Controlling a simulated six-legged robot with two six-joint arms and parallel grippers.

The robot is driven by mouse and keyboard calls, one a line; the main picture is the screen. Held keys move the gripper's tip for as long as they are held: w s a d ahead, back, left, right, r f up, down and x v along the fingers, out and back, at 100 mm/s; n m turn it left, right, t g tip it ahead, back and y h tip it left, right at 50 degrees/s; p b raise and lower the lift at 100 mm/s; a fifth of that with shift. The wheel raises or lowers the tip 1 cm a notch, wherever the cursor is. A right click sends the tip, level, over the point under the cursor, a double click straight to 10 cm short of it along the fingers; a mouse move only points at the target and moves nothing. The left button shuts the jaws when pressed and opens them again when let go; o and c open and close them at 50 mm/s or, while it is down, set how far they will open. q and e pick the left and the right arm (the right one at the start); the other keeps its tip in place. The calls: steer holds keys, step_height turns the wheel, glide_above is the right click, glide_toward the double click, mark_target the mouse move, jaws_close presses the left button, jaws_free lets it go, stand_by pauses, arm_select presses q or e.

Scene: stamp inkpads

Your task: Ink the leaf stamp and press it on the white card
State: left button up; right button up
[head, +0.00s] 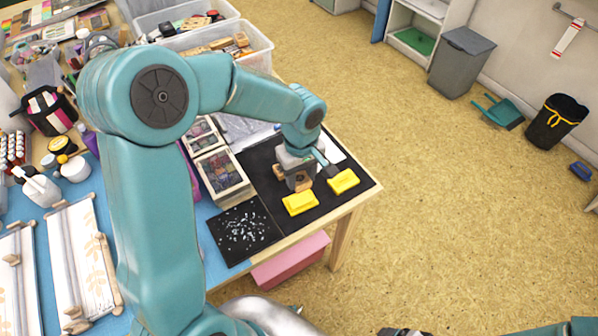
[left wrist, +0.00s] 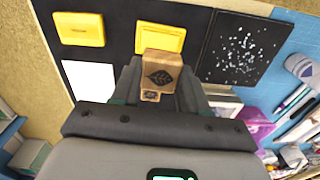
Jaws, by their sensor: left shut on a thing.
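The leaf stamp, a wooden block with a dark leaf on its face, is held between the fingers of my left gripper (head: 299,180). The stamp (left wrist: 161,72) shows clearly in the left wrist view. Two yellow inkpads lie on the black mat (head: 262,160): the left inkpad (head: 300,203) and the right inkpad (head: 343,181). In the left wrist view the stamp overlaps the lower edge of one inkpad (left wrist: 160,37); contact cannot be told. The white card (left wrist: 90,80) lies on the mat, partly hidden by my gripper in the head view. My right gripper (head: 405,332) barely shows at the bottom edge.
A black speckled sheet (head: 243,232) lies left of the mat. A compartment box (head: 222,173) stands by the mat's left side. Clear bins (head: 225,43) stand at the back. The table edge runs close to the inkpads' right, with open floor beyond.

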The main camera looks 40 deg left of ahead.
arm_select(q)
steer(key=shift+f+b, duration=0.4)
steer(key=shift+f, duration=0.15)
steer(key=b, duration=0.3)
glide_above(300, 201)
steer(key=shift+w+f, duration=0.15)
steer(key=shift+f, duration=1.1)
steer(key=shift+w+f, duration=0.1)
steer(key=shift+f, duration=1.1)
steer(key=shift+s, duration=0.1)
steer(key=shift+f+b, duration=0.5)
steer(key=shift+b, duration=0.1)
steer(key=shift+f, duration=0.1)
steer(key=shift+r, duration=0.65)
